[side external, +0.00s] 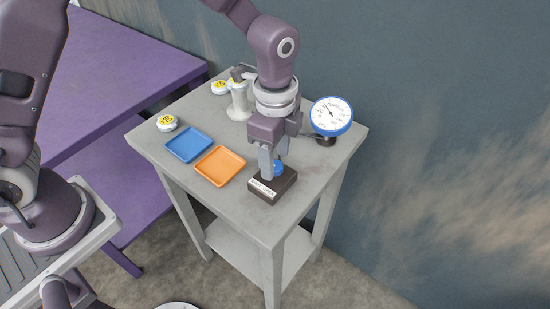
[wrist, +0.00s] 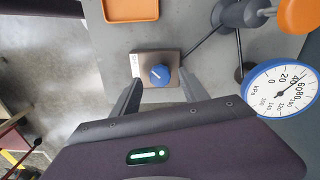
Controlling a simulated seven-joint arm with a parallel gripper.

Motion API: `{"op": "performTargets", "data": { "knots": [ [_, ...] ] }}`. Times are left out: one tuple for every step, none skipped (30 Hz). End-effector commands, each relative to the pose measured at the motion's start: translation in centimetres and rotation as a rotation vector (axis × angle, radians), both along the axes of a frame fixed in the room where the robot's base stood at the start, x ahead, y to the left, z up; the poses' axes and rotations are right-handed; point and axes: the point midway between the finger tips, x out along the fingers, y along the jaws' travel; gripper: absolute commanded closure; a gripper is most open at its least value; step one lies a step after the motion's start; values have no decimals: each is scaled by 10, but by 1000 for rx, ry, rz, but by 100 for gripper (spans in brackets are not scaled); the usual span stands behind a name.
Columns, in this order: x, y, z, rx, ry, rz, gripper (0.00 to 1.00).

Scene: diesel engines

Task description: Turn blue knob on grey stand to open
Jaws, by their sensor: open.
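The blue knob (side external: 278,168) sits on top of a small dark block (side external: 268,193) with a white label, on the grey stand (side external: 225,215). In the wrist view the knob (wrist: 160,75) shows whole, with a pale line across its top. My gripper (side external: 272,165) points down over the block, its fingers down around the knob. In the wrist view the open gripper (wrist: 160,78) has one finger on each side of the knob, with a visible gap on both sides. In the side view the near finger hides part of the knob.
A round white gauge with a blue rim (side external: 331,116) stands behind right of my gripper. An orange tray (side external: 220,166) and a blue tray (side external: 188,145) lie to the left. White-and-yellow round pieces (side external: 167,123) sit farther left and back. A purple table (side external: 130,70) adjoins at left.

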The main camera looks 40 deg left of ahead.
Motion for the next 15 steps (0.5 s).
{"op": "performTargets", "data": {
  "knots": [
    [-1,0,-6,2,2,0,48],
    [0,0,-9,2,1,0,48],
    [0,0,-12,1,1,0,48],
    [0,1,-13,1,0,0,48],
    [0,1,-14,1,0,1,48],
    [0,0,-14,1,0,1,48],
    [0,0,-14,1,-1,1,48],
    [0,1,-14,0,-1,1,48],
    [0,1,-14,0,-1,1,48],
    [0,0,-14,0,-1,1,48],
    [0,0,-14,0,-1,1,48],
    [0,0,-14,0,-1,1,56],
    [0,0,-14,0,-1,1,62],
    [0,0,-14,0,-1,2,67],
    [0,0,-14,0,-1,2,75]
  ]
}}
